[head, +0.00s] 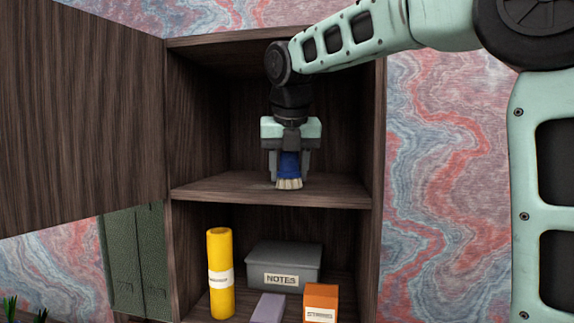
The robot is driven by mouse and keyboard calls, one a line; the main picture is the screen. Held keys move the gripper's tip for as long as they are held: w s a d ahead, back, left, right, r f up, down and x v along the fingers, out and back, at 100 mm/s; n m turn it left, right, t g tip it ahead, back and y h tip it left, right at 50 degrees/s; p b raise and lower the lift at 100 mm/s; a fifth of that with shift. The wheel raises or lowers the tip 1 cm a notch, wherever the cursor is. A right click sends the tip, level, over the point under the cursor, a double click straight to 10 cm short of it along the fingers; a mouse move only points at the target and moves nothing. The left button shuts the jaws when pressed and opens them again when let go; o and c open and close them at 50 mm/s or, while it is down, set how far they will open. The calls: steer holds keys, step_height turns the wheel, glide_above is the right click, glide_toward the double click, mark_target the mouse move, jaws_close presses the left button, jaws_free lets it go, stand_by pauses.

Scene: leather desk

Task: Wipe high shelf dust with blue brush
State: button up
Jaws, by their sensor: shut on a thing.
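The blue brush (289,168) is held upright between the fingers of my gripper (290,165), with its pale bristles pointing down. The bristles are at the surface of the high shelf (230,190) near its middle; they look to be touching it, though a small gap cannot be ruled out. My gripper is shut on the brush's blue body and points straight down inside the upper compartment. I cannot make out any dust on the shelf; the area behind the brush is hidden.
The wooden door (80,115) stands open at the left. The lower compartment holds a yellow tube (220,270), a grey NOTES box (284,262), a purple block (267,307) and an orange box (320,300). Cabinet side walls and top close around my arm. The high shelf is otherwise clear.

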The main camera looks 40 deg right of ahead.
steer(key=shift+w+d+f+p, duration=0.1)
steer(key=shift+w+d+p, duration=1.75)
steer(key=shift+w+d, duration=0.45)
steer(key=shift+w+a+p, duration=0.7)
steer(key=shift+w+a, duration=0.2)
steer(key=shift+s+a+f+b, duration=0.1)
steer(key=shift+s+a+b, duration=0.35)
steer(key=shift+s+a, duration=1)
steer(key=shift+s+a+r, duration=0.2)
steer(key=shift+s+a, duration=1.75)
steer(key=shift+a, duration=0.05)
steer(key=shift+w+a+f+p, duration=0.1)
steer(key=shift+w+a+p, duration=0.45)
steer(key=shift+w+a, duration=0.35)
steer(key=shift+w+d+p, duration=0.85)
steer(key=shift+w+d, duration=0.1)
steer(key=shift+d, duration=0.05)
steer(key=shift+w+d, duration=0.3)
